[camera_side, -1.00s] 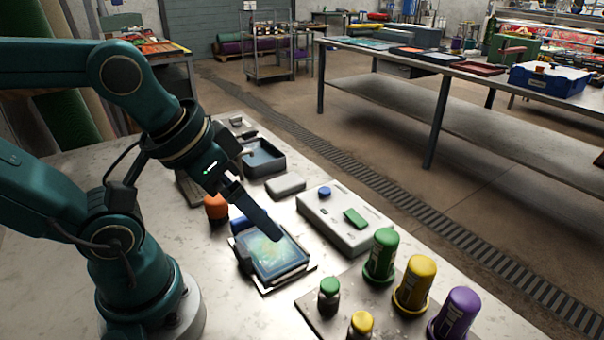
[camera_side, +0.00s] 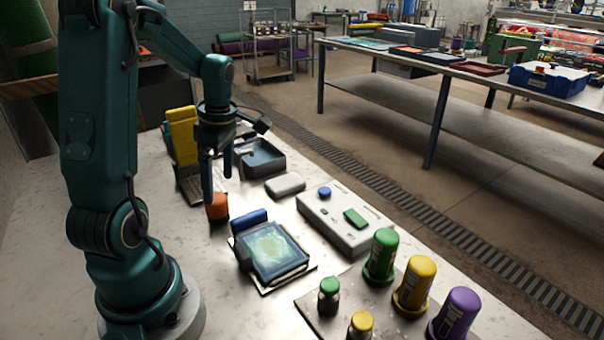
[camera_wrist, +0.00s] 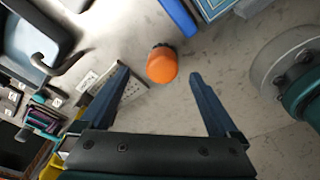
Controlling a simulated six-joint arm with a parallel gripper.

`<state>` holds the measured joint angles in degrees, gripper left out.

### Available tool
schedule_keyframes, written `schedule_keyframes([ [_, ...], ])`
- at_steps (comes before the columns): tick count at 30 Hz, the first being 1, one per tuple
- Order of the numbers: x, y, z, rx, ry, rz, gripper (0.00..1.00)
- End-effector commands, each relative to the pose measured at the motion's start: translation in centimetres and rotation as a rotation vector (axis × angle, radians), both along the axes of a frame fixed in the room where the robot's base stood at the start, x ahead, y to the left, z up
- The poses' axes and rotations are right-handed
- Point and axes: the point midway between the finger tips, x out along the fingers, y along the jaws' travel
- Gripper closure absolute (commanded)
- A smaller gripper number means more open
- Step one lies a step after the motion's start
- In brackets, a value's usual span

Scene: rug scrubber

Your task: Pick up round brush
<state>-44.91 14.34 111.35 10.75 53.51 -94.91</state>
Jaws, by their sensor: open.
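The round brush, which I take to be the orange round-topped piece (camera_side: 217,209), stands on the pale worktop left of the framed screen. It also shows in the wrist view (camera_wrist: 162,66), where a dark part shows at its far edge. My gripper (camera_side: 218,191) points down just above it, fingers apart. In the wrist view my open gripper (camera_wrist: 158,74) has the orange top between and slightly beyond its fingertips. Nothing is held. Whether a finger touches the brush cannot be told.
A blue piece (camera_side: 248,219) and the framed screen (camera_side: 272,250) lie close by at the front right. A yellow upright piece (camera_side: 182,136) and a dark tray (camera_side: 262,158) stand behind. A grey control box (camera_side: 345,220) and several coloured bottles are further right.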

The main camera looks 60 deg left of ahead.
Motion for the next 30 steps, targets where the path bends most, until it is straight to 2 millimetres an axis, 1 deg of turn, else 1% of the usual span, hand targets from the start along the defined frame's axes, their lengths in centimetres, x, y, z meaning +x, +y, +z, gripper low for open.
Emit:
schedule_keyframes([
  [1, -0.5, 0.3, -0.5, -0.013, 0.013, 0.021, 0.03],
  [3, -0.8, 0.4, -0.8, -0.016, 0.016, 0.032, 0.03],
  [5, -0.9, 0.5, -1.3, -0.016, 0.017, 0.033, 0.03],
  [12, -1.2, 0.7, -4.3, -0.017, 0.016, 0.031, 0.03],
  [15, -1.2, 0.8, -5.1, -0.017, 0.016, 0.029, 0.03],
  [19, -1.3, 0.9, -5.5, -0.015, 0.013, 0.028, 0.03],
  [25, -1.2, 0.9, -5.5, -0.014, 0.013, 0.028, 0.03],
  [26, -1.2, 0.9, -5.5, -0.014, 0.013, 0.028, 0.15],
  [27, -1.2, 0.9, -5.5, -0.014, 0.013, 0.028, 0.30],
  [29, -1.2, 0.9, -5.5, -0.014, 0.013, 0.028, 0.53],
  [30, -1.2, 0.9, -5.5, -0.014, 0.013, 0.028, 0.69],
])
